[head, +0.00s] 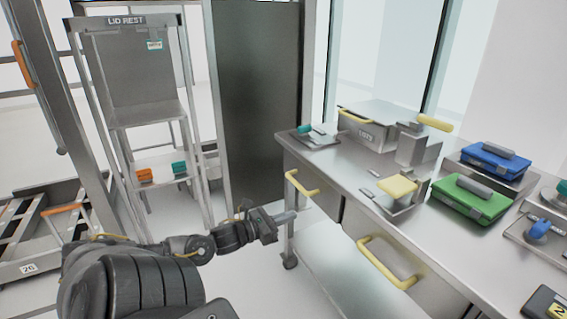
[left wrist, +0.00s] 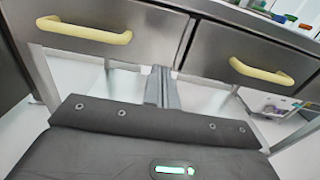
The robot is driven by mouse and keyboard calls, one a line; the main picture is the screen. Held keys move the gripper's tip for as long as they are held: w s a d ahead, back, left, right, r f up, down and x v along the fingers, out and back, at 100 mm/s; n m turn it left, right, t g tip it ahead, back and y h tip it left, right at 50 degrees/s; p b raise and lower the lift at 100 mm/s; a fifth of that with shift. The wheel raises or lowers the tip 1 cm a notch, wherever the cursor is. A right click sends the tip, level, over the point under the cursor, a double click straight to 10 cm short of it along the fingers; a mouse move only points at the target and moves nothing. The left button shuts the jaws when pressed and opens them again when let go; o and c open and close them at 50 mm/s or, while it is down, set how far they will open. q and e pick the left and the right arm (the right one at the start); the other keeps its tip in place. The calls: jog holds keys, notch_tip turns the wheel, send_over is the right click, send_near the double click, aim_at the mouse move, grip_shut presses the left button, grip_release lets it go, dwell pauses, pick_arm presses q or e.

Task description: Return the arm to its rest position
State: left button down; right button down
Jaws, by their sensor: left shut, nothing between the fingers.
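My left arm (head: 140,280) comes in from the lower left in the head view. My left gripper (head: 290,216) is shut and empty, pointing right toward the front of the steel workbench, short of its drawers. In the left wrist view the closed fingers (left wrist: 162,88) show below the gap between two drawer fronts. They look apart from both yellow handles. My right gripper is in neither view.
The steel workbench (head: 345,165) has yellow drawer handles (head: 388,264) at its front. On it stand a lots box (head: 365,135), a green case (head: 470,200) and a blue case (head: 495,160). A lid rest stand (head: 145,112) stands at the left. Open floor lies between.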

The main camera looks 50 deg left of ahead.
pick_arm(q)
jog(key=shift+s, duration=0.45)
